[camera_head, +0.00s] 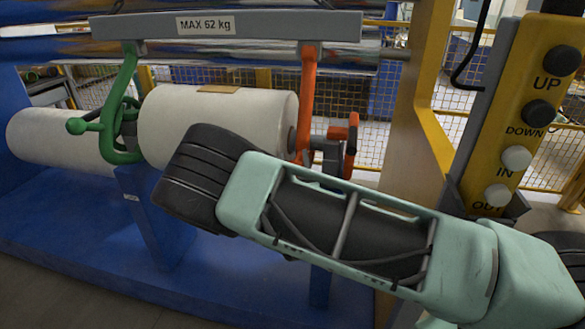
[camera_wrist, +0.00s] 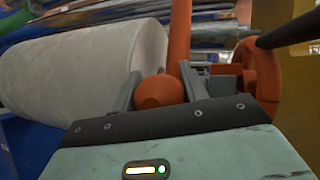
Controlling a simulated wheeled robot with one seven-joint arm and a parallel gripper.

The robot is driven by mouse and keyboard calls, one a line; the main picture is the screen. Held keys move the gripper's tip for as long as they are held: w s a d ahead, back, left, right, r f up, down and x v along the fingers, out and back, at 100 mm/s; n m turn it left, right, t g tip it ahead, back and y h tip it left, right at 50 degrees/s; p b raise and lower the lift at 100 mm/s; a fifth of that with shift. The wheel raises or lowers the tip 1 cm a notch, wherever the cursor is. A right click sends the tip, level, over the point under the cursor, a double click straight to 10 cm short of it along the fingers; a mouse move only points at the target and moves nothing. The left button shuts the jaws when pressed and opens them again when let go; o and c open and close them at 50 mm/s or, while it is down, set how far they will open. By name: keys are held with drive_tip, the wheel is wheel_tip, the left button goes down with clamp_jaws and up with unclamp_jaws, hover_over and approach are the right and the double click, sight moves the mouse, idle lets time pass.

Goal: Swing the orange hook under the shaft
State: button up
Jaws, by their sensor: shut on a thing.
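The orange hook (camera_head: 307,95) hangs from the right end of the grey lifting beam (camera_head: 270,26), at the right end face of the white roll (camera_head: 215,120). In the wrist view, my gripper (camera_wrist: 160,92) is shut on the round orange knob of the hook (camera_wrist: 160,92), and the hook's upright bar (camera_wrist: 180,35) rises just behind it. My arm hides the hook's lower part and my gripper in the head view. The roll's shaft end (camera_head: 291,140) shows as a dark spot beside the hook. Whether the hook is under the shaft is hidden.
A green hook (camera_head: 125,105) hangs at the roll's left end. An orange handle (camera_head: 351,140) on a grey bracket stands right of the orange hook. A yellow button panel (camera_head: 530,110) is at the right. A blue stand (camera_head: 150,215) is below the roll.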

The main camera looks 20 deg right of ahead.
drive_tip(key=shift+d+f, duration=0.1)
drive_tip(key=shift+f, duration=0.05)
drive_tip(key=o, duration=1.3)
drive_tip(key=shift+w, duration=0.15)
drive_tip(key=shift+o, duration=0.2)
